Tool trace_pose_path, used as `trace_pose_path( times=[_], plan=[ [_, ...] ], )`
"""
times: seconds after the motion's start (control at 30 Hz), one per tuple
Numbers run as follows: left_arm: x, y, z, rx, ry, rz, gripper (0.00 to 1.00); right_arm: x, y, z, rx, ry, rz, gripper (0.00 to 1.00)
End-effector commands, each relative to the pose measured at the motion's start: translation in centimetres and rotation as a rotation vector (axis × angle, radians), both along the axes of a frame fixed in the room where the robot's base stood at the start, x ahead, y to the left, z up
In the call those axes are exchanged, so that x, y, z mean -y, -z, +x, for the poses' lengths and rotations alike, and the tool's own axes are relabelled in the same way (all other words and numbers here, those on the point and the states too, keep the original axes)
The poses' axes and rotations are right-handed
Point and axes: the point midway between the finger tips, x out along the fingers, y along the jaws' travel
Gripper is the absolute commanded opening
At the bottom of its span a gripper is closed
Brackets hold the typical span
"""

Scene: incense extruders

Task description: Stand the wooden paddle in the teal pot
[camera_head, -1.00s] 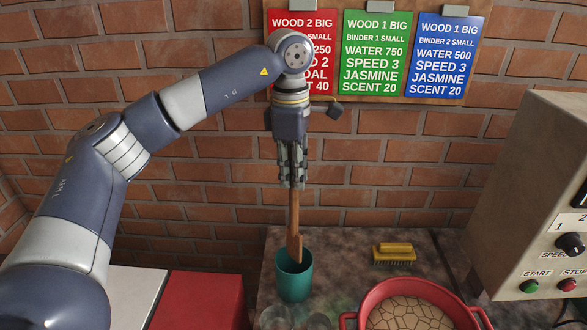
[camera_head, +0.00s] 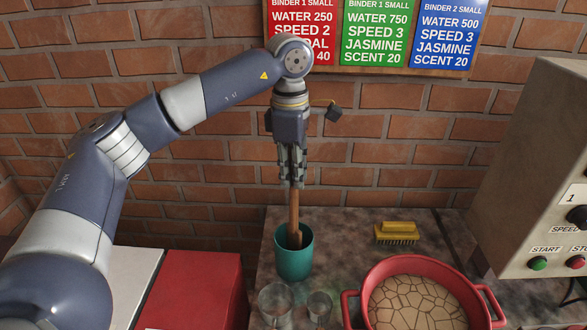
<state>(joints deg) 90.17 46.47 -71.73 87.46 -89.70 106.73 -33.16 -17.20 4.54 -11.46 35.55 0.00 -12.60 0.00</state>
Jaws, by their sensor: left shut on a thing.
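The wooden paddle (camera_head: 294,215) is upright, its lower end inside the mouth of the teal pot (camera_head: 293,263). The pot's front wall hides the paddle's lower end, so I cannot tell whether it touches the bottom. My left gripper (camera_head: 292,184) points down above the pot and is shut on the upper part of the paddle's handle. The pot stands upright on the dark stone counter. My right gripper is not in view.
Two clear glasses (camera_head: 276,303) (camera_head: 319,307) stand in front of the pot. A red pot (camera_head: 377,271) with cracked brown contents is at the right front. A yellow brush (camera_head: 396,232) lies behind it. A control box (camera_head: 530,165) stands at far right. A brick wall is behind.

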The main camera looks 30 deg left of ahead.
Motion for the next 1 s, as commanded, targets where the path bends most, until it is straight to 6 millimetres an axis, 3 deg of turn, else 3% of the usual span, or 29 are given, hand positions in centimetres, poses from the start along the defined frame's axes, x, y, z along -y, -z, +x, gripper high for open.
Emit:
trace_pose_path(
  times=[0.27, 0.3, 0.37, 0.43, 0.87, 1.0],
  plan=[
    [0.0, 0.0, 0.0, 0.001, 0.000, -0.001, 0.00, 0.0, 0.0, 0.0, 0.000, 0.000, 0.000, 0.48],
    [0.0, 0.0, 0.0, 0.001, 0.000, -0.001, 0.23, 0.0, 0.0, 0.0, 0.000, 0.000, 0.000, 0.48],
    [0.0, 0.0, 0.0, 0.001, 0.000, -0.001, 0.36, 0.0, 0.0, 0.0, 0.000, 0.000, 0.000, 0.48],
    [0.0, 0.0, 0.0, 0.000, 0.000, -0.001, 0.39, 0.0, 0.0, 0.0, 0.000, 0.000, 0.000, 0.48],
    [0.0, 0.0, 0.0, 0.000, 0.000, 0.000, 0.39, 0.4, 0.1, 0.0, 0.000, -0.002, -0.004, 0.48],
    [0.0, -1.2, 0.1, 0.002, 0.000, -0.001, 0.39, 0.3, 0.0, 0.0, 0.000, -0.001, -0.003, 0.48]
  ],
)
